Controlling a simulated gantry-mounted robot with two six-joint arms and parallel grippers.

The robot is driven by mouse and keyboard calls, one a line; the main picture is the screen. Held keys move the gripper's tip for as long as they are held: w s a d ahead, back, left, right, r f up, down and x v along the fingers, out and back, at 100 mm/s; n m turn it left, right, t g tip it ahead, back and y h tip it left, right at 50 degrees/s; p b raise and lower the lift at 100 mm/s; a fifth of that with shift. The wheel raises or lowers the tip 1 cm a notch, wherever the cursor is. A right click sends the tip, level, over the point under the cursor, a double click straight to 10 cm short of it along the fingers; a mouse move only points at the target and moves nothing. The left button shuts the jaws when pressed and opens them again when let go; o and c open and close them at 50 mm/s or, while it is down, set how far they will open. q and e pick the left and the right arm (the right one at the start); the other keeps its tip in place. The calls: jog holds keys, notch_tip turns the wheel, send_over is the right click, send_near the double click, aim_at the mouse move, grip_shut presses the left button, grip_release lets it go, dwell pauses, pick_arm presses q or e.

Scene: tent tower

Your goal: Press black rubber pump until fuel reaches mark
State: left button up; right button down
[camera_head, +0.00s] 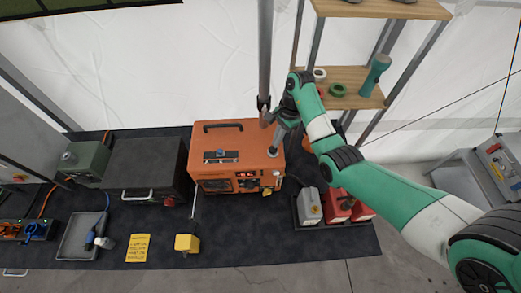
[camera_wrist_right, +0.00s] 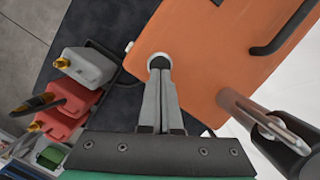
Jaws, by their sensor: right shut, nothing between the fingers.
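The orange generator (camera_head: 228,150) stands on the dark table mat, with a black handle and a front panel. My right gripper (camera_head: 275,151) is shut and empty, pointing down at the right end of its top. In the right wrist view, the closed fingertips (camera_wrist_right: 160,64) are over a pale round fitting (camera_wrist_right: 155,58) on the orange top (camera_wrist_right: 205,65). I cannot tell whether they touch it. No black rubber pump is clearly visible, and I cannot make out a fuel level or mark. My left gripper is not in view.
Grey and red fuel cans (camera_head: 338,204) stand in a tray right of the generator. A vertical pole (camera_head: 264,55) rises behind it, close to my right gripper. A yellow box (camera_head: 187,243) and yellow note (camera_head: 138,248) are in front; a shelf (camera_head: 345,82) stands behind right.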

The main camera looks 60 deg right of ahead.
jog(key=shift+f, duration=0.25)
notch_tip(320, 180, down, 2)
jog(key=shift+b, duration=1)
jog(key=shift+r, duration=0.1)
jog(key=shift+s+d+r, duration=0.15)
jog(key=shift+d, duration=0.2)
jog(key=shift+s+d+r+p, duration=0.2)
jog(key=shift+s+d, duration=0.05)
jog(key=shift+d, duration=0.25)
jog(key=shift+s+d+r+p, duration=0.15)
jog(key=shift+s+d, duration=0.05)
jog(key=shift+d, duration=0.3)
